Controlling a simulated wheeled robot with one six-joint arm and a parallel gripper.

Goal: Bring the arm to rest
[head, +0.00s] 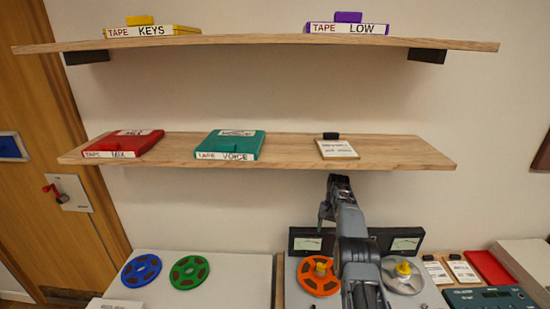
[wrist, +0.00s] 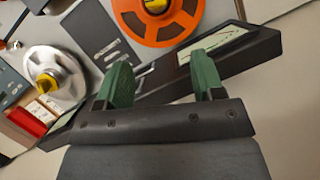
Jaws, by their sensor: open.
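My gripper (wrist: 163,82) shows in the wrist view with its two green fingers apart and nothing between them. Beyond the fingertips are the tape machine's black meter panel (wrist: 225,52) and an orange reel (wrist: 158,18). In the head view my grey arm (head: 352,225) rises in front of the machine, bent at the top, below the middle shelf. The fingers cannot be made out clearly there. The orange reel (head: 318,275) lies to the left of the arm and a silver reel (head: 402,275) to its right.
The middle shelf (head: 290,147) holds a red tape box (head: 125,143), a teal tape box (head: 230,143) and a small card (head: 337,149). The upper shelf (head: 250,43) holds yellow and purple boxes. Blue (head: 141,270) and green (head: 189,271) reels lie at lower left.

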